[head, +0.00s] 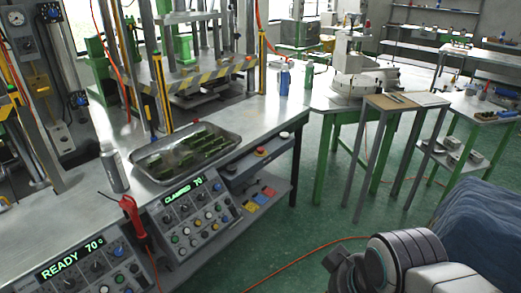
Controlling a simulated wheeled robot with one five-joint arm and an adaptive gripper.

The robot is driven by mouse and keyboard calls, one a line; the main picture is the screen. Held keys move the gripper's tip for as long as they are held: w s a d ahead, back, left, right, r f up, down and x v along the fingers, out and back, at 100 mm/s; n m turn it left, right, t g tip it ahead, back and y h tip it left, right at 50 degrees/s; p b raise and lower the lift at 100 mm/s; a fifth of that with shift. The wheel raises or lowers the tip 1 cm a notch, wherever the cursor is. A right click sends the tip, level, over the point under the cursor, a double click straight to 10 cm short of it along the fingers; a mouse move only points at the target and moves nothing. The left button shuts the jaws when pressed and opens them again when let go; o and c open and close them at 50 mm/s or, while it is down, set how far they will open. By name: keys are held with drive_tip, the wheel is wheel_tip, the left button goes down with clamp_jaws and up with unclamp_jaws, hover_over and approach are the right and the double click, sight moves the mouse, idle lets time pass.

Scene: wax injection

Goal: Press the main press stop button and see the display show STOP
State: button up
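Two control panels are set along the front of the metal bench. The near panel (85,273) at lower left has a green display (72,259) reading READY 70 °C. The second panel (200,218) has a green display (184,189) reading CLAMPED 70. Both carry several knobs and small coloured buttons. I cannot tell which one is the main press stop button. A red mushroom-shaped button (260,151) sits on the bench front right of the second panel. Parts of my arm show at lower right, but no gripper fingers are visible.
A metal tray (226,160) of dark green parts lies on the bench. A silver can (114,170) and a red-handled tool (133,216) are at left. A presses' striped frame (190,75) stands behind. An orange hose (300,265) crosses the open green floor.

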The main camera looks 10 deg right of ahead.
clamp_jaws()
drive_tip(key=c, duration=0.7)
unclamp_jaws()
